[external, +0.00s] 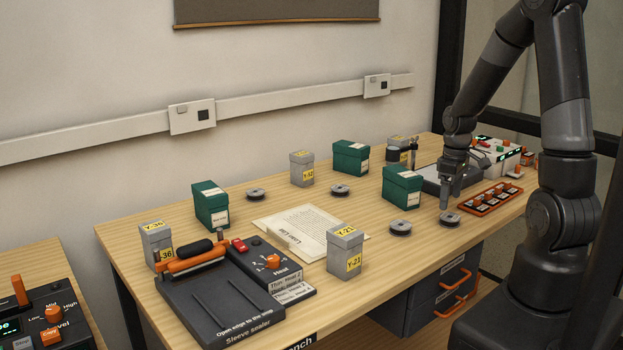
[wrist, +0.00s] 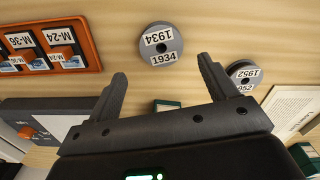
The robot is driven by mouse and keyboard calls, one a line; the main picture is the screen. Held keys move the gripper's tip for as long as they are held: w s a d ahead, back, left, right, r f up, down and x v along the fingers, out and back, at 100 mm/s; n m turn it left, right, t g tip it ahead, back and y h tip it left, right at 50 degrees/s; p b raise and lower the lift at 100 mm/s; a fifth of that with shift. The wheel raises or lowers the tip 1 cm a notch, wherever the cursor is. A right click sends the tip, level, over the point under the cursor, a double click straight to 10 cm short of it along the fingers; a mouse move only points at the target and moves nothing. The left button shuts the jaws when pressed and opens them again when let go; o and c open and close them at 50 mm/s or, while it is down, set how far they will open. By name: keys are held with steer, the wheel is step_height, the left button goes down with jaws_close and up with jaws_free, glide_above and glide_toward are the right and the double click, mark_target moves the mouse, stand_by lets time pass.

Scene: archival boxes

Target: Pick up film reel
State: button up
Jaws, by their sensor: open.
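Several grey film reels lie flat on the wooden bench. One, labelled 1934 (wrist: 160,45), shows in the wrist view beyond and between my fingertips; it appears to be the reel (external: 450,219) beside the orange tray. Another, labelled 1952 (wrist: 246,75), is by the right finger in the wrist view and appears to be the reel (external: 400,228) to the left outside. Two more reels, one (external: 340,190) and another (external: 258,195), lie farther left. My gripper (external: 446,205) points down, open and empty, just above the 1934 reel; it also shows in the wrist view (wrist: 161,75).
An orange tray (wrist: 88,45) with M-36 and M-24 labels stands close by. Green boxes, one (external: 402,187) nearest my gripper, and grey Y boxes, one (external: 345,252) in front, stand on the bench. A paper sheet (external: 305,224) and a sleeve sealer (external: 220,308) are left.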

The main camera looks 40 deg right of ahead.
mark_target(450, 220)
steer(key=f, duration=0.2)
steer(key=s+f, duration=0.1)
steer(key=f, duration=0.1)
steer(key=shift+a+f, duration=0.1)
steer(key=shift+a, duration=0.05)
steer(key=shift+f, duration=0.6)
steer(key=c, duration=1.1)
